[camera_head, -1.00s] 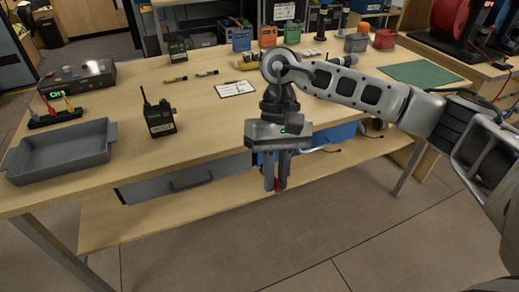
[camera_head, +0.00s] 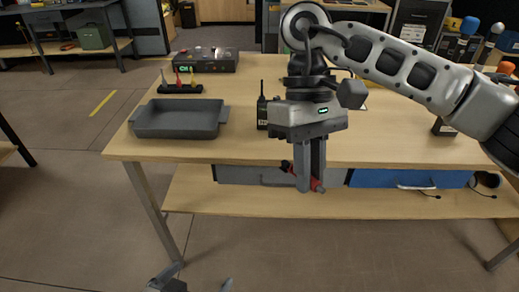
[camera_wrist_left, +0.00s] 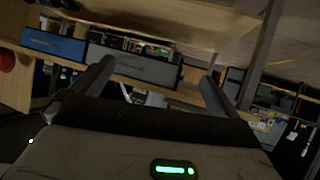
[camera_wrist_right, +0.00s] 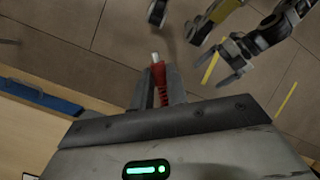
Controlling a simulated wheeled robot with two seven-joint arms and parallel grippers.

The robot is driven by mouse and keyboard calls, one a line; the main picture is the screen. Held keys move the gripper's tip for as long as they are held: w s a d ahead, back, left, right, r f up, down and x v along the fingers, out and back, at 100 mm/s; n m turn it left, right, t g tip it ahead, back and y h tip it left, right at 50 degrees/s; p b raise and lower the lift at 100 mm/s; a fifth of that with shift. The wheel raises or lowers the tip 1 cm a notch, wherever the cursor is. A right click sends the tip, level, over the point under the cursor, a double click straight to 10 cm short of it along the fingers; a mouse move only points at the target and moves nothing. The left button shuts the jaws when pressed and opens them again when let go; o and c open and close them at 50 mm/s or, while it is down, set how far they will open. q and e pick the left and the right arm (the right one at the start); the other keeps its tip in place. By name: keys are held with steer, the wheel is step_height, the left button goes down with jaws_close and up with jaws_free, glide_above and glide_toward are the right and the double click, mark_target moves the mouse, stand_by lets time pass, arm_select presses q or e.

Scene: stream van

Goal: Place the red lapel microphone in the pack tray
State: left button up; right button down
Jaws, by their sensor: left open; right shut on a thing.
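The red lapel microphone (camera_head: 317,185) is held between the fingers of my right gripper (camera_head: 311,186), which is shut on it. In the right wrist view the red microphone (camera_wrist_right: 159,82) pokes out between the fingers with a pale tip. My right gripper hangs in front of the table's front edge, right of the grey pack tray (camera_head: 175,132). The tray sits on the table's left end and looks empty. My left gripper (camera_head: 194,284) is open at the bottom of the head view, low in front of the table; its spread fingers (camera_wrist_left: 155,78) are empty.
A black radio (camera_head: 262,112) stands right of the tray, partly behind my right gripper. Behind the tray are a rack with coloured clips (camera_head: 180,88) and a control box (camera_head: 203,60). A lower shelf (camera_head: 240,200) runs under the tabletop.

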arm_select(q)
steer(key=w+d+r+m+t+h, duration=0.2)
steer(key=w+r+m+h, duration=0.1)
steer(key=r, duration=0.5)
steer(key=w+d+r+m+t+h, duration=0.3)
steer(key=r, duration=0.6)
steer(key=w+d+r+m+t+h, duration=0.2)
steer(key=r+m+h, duration=0.15)
steer(key=r, duration=0.45)
steer(key=s+d+r+m+g+h, duration=0.3)
steer(key=r+m+g+h, duration=0.25)
steer(key=m, duration=0.35)
steer(key=s+d+r+m+g+h, duration=0.35)
steer(key=r+m+g+h, duration=0.2)
steer(key=m, duration=0.25)
steer(key=s+d+r+m+g+y, duration=0.25)
steer(key=s+m+g, duration=0.35)
steer(key=m+g, duration=0.55)
steer(key=m+t+y, duration=0.6)
steer(key=t+y, duration=0.2)
steer(key=y, duration=0.6)
glide_toward(294, 176)
steer(key=shift+h, duration=0.3)
steer(key=x, duration=0.8)
steer(key=shift+s+d+f, duration=0.2)
steer(key=shift+s+d, duration=0.05)
steer(key=shift+d, duration=0.1)
